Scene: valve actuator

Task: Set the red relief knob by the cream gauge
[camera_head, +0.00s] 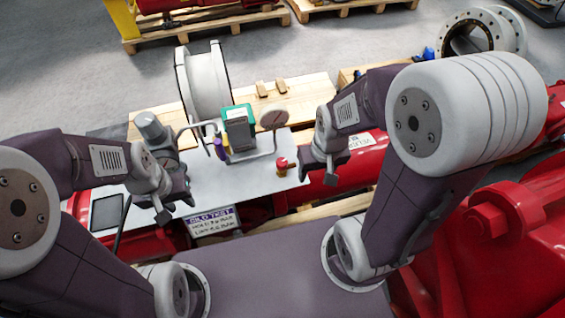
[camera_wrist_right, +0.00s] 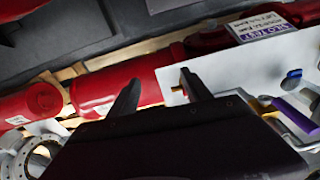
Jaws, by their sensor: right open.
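The red relief knob (camera_head: 281,162) stands on a brass fitting at the right end of the pale plate (camera_head: 262,182). The round cream gauge (camera_head: 273,119) rises behind it on a pipe; its dial faces away from clear reading. My right gripper (camera_head: 318,166) is open, just right of the knob and apart from it in the head view. In the right wrist view its fingers (camera_wrist_right: 160,92) are spread, with a brass bit (camera_wrist_right: 177,89) beside one finger; I cannot separate the knob from the red behind. My left gripper (camera_head: 174,206) hangs open and empty over the plate's left part.
A red pipe body (camera_head: 362,168) runs right. A white flanged spool (camera_head: 205,85) stands behind.

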